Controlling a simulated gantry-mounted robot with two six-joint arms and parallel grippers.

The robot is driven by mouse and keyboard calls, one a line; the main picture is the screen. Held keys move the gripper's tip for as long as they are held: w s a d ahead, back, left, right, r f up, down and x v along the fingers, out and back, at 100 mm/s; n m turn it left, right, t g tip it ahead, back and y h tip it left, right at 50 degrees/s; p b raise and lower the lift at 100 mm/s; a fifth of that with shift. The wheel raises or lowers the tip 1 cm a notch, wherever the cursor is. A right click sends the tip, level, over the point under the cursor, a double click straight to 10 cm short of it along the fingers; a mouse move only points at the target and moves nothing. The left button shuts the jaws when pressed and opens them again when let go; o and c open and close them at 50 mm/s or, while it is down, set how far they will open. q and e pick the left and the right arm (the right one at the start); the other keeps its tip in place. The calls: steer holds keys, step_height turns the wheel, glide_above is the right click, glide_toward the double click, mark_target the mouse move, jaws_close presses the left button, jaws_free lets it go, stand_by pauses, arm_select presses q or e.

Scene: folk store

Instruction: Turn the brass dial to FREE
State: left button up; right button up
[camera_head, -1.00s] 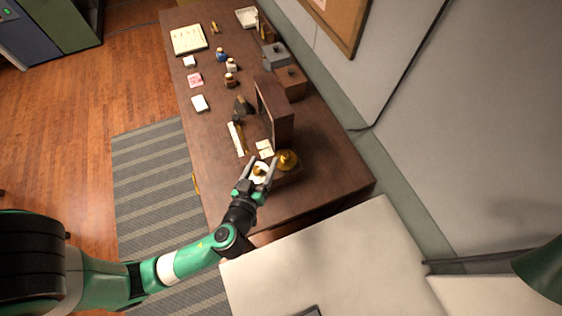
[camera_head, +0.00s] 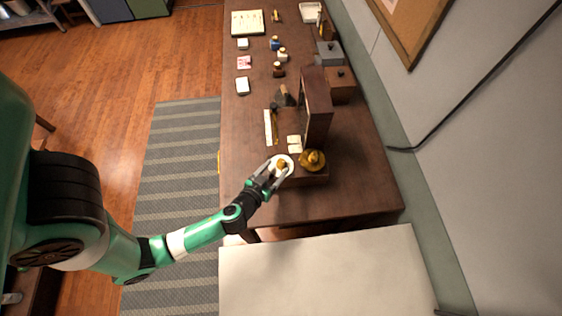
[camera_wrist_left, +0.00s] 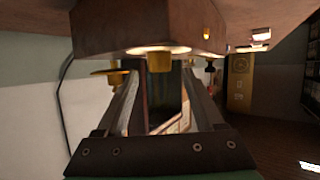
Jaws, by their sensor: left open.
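The brass dial (camera_head: 282,163) is a small knob on a pale round plate, at the near end of the dark wooden desk. It also shows in the left wrist view (camera_wrist_left: 159,62), under the pale plate on a wooden block (camera_wrist_left: 140,30). My left gripper (camera_head: 277,168) is open, with its fingers on either side of the dial. In the wrist view the knob lies between and just beyond the fingertips; I cannot tell whether they touch it. No dial lettering is readable. My right gripper is not in view.
A brass dome-shaped piece (camera_head: 312,160) stands close to the right of the dial. Behind it rises a dark wooden cabinet (camera_head: 316,110). Small cards, bottles and a pale ruler-like strip (camera_head: 268,127) lie farther along the desk. A pale surface (camera_head: 320,270) fills the near side.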

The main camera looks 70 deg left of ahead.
mark_target(280, 163)
arm_select(q)
steer(key=x, duration=0.4)
steer(key=shift+w+a, duration=0.15)
steer(key=shift+c, duration=0.3)
jaws_close()
